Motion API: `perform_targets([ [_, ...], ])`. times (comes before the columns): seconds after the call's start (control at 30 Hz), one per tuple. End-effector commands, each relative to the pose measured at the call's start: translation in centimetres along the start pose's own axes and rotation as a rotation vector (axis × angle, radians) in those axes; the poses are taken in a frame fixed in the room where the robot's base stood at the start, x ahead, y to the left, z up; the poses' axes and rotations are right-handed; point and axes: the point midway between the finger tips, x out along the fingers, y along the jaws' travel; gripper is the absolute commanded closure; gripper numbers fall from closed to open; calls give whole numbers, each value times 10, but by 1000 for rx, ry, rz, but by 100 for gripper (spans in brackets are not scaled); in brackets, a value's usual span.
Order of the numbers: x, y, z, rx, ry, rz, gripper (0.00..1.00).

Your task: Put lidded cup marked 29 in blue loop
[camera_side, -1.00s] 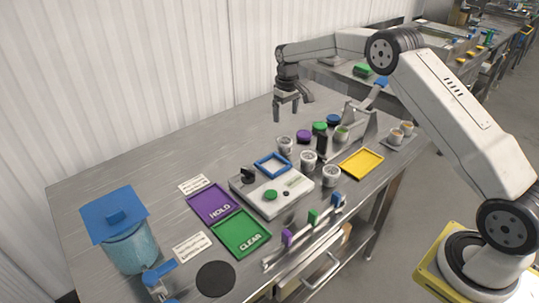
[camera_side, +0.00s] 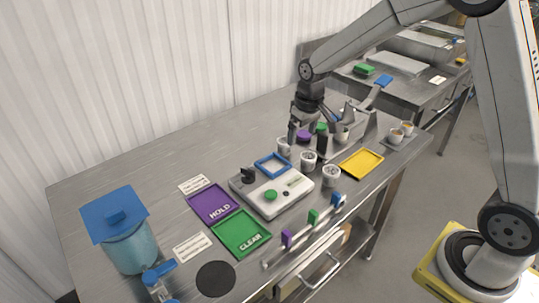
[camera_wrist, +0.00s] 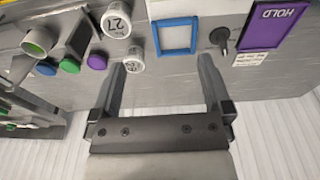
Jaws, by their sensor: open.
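Three white lidded cups stand in a row beside the scale: a back cup (camera_side: 284,146), a middle cup (camera_side: 308,161) and a front cup (camera_side: 331,176). In the wrist view, one cup (camera_wrist: 116,24) seems to read 27 upside down. Another cup (camera_wrist: 135,62) has a label I cannot read surely, so I cannot tell which is 29. The blue loop (camera_side: 262,168), a square frame, lies on the scale; it also shows in the wrist view (camera_wrist: 174,51). My gripper (camera_side: 306,137) is open and empty, above the back cup's area. In the wrist view, that unread cup is near the left fingertip (camera_wrist: 162,64).
Purple (camera_wrist: 97,61), green (camera_wrist: 69,65) and blue (camera_wrist: 46,68) lids and a dark bottle (camera_side: 322,143) crowd the cups. A yellow tray (camera_side: 361,164) lies right. Purple HOLD (camera_side: 211,205) and green CLEAR (camera_side: 241,235) trays lie left of the scale (camera_side: 270,207). The back left table is clear.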

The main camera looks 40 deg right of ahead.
Motion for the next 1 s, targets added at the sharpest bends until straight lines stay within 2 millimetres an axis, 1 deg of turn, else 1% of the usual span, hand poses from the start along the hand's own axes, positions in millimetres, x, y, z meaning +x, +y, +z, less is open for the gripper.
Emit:
perform_targets([
  [0.03,-3,-5,13,-2,8,0,0],
  [0.17,-6,-14,45,-2,28,-1,0],
  [0.4,-9,-29,109,-1,66,-5,0],
  [0.5,-8,-34,134,-1,79,-7,0],
  [0.6,-8,-37,155,-1,91,-9,0],
  [0.7,-7,-39,169,1,98,-10,0],
  [0.8,-6,-40,176,1,101,-11,0],
  [1.0,-6,-40,179,2,102,-11,0],
])
